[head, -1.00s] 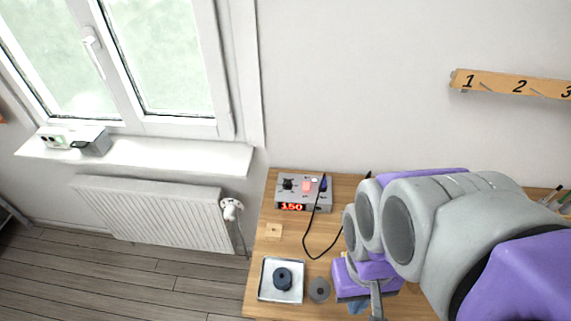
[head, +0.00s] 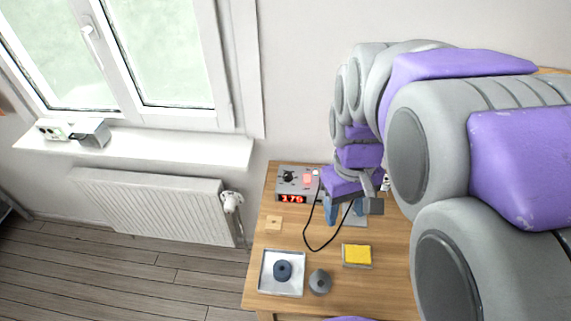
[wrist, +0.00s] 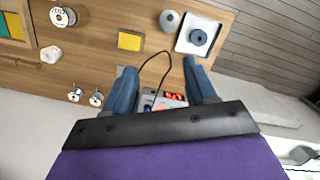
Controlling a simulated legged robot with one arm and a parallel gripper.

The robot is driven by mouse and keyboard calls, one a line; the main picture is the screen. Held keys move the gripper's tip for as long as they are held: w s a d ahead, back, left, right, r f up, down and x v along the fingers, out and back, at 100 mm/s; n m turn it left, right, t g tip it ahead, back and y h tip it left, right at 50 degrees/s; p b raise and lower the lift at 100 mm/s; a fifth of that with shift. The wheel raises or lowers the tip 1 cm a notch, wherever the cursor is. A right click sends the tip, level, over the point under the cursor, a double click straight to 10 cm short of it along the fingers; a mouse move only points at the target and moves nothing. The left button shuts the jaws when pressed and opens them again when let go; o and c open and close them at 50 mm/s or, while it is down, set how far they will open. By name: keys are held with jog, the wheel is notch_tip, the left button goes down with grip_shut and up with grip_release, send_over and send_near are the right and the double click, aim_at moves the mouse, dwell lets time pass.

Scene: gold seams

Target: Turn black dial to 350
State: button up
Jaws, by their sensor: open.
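The box has a red lit display (head: 291,199) that reads 179, and a red patch beside the dial. My gripper (head: 345,211) is open and empty, just right of the box, its blue fingers pointing down and apart from the dial. In the wrist view, my gripper (wrist: 162,70) has its two blue fingers spread, with the box (wrist: 160,100) between them near their bases. The dial cannot be made out there.
A black cable (head: 318,247) loops from the box over the table. A yellow sponge (head: 357,255), a grey round piece (head: 320,281), a metal tray (head: 267,286) with a dark spool (head: 283,271) and a small wooden block (head: 274,223) lie nearer. The wall is close behind.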

jog(key=w+n, duration=0.3)
jog(key=w, duration=0.8)
jog(key=n+t+b, duration=0.1)
jog(key=n+b, duration=0.2)
jog(key=n, duration=0.5)
send_over(286, 174)
notch_tip(286, 174, down, 11)
notch_tip(286, 174, down, 17)
jog(key=b, duration=0.4)
jog(key=shift+d, duration=0.1)
jog(key=shift+c, duration=0.2)
grip_shut()
